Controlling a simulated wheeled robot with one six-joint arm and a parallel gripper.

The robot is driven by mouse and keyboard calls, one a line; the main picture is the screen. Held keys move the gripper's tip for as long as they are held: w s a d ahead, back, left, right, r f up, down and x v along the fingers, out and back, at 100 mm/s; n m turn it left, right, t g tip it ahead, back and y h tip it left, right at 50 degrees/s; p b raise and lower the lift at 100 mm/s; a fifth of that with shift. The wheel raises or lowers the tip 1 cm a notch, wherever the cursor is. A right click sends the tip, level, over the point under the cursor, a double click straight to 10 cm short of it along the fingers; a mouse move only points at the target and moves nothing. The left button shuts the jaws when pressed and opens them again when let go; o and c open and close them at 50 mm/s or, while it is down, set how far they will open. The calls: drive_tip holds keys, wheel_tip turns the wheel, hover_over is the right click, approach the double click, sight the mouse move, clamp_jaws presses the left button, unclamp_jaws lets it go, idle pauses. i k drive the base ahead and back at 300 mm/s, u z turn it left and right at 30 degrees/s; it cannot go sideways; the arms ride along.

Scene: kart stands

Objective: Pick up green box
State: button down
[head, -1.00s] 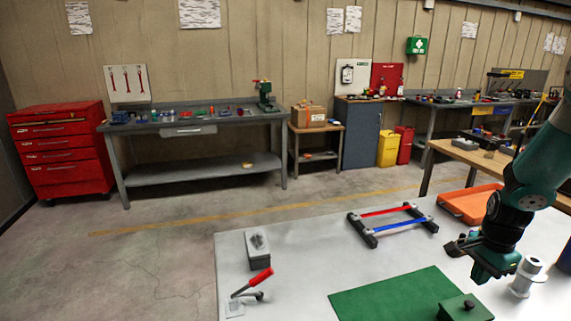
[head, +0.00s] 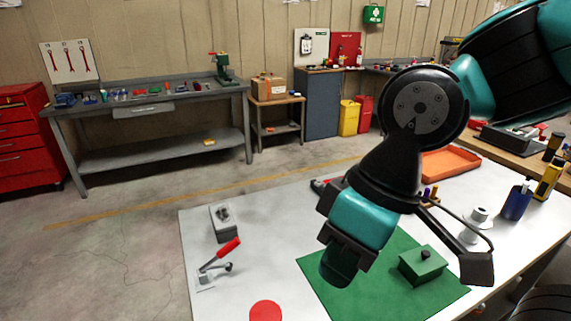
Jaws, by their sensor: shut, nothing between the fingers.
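The green box (head: 424,264) with a dark knob on its lid stands on the right part of the green mat (head: 385,300) on the white table. My gripper (head: 340,268) hangs over the mat's left part, to the left of the green box and apart from it. It is shut and empty. My wrist and arm cover the middle of the table behind it. A thin dark bracket of my arm reaches down on the right, near the box's right side in the picture.
A grey block (head: 224,222), a red-handled clamp (head: 220,256) and a red disc (head: 265,311) lie along the table's left part. A white spool (head: 476,224), a blue cup (head: 516,203) and an orange tray (head: 450,163) are at the right. The red-and-blue-barred frame is mostly hidden.

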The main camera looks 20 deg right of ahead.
sight(407, 274)
drive_tip(key=u, duration=1.6)
drive_tip(key=k, duration=0.85)
drive_tip(key=z, duration=1.5)
drive_tip(key=i, duration=0.5)
